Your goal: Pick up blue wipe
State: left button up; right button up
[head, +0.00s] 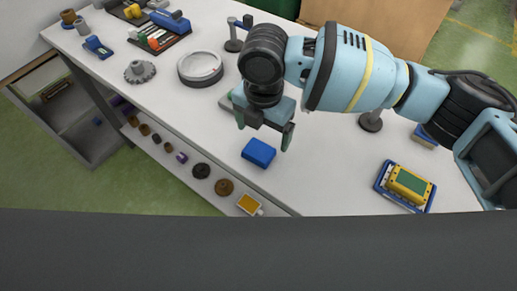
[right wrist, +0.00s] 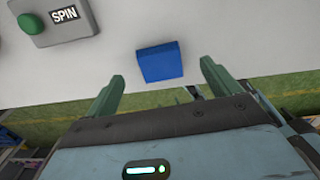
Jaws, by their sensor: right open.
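The blue wipe (head: 258,153) is a small blue block lying on the white table near its front edge. My right gripper (head: 264,137) is open and empty, above the table just behind the wipe in the head view. In the right wrist view the wipe (right wrist: 161,62) lies beyond and between the two fingertips of the right gripper (right wrist: 160,80), with clear space to each finger. My left gripper is not in view.
A grey box with a green button and SPIN label (right wrist: 55,20) stands near the wipe. A round ring (head: 200,68) and a gear (head: 140,71) lie to the left. A yellow-green device on a blue tray (head: 428,205) lies right. A shelf below (head: 180,145) holds small parts.

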aim_at(259, 148)
jog(key=shift+s+a+f, duration=0.1)
jog(key=shift+f, duration=0.5)
jog(key=shift+s+a+f, duration=0.1)
jog(key=shift+a+f, duration=0.05)
jog(key=shift+f, duration=0.95)
jog(key=shift+s+a+f, duration=0.1)
jog(key=shift+f, duration=1)
jog(key=c, duration=1.1)
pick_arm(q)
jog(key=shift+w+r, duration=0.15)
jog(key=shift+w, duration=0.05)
pick_arm(e)
jog(key=shift+o, duration=0.2)
jog(key=shift+r, duration=0.1)
jog(key=shift+r, duration=0.35)
jog(key=r, duration=0.3)
jog(key=shift+s, duration=0.35)
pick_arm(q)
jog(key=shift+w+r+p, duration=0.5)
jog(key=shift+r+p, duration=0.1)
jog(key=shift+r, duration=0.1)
pick_arm(e)
jog(key=s+d+r, duration=0.1)
jog(key=s+d, duration=0.1)
jog(key=s, duration=1.3)
jog(key=shift+d, duration=0.2)
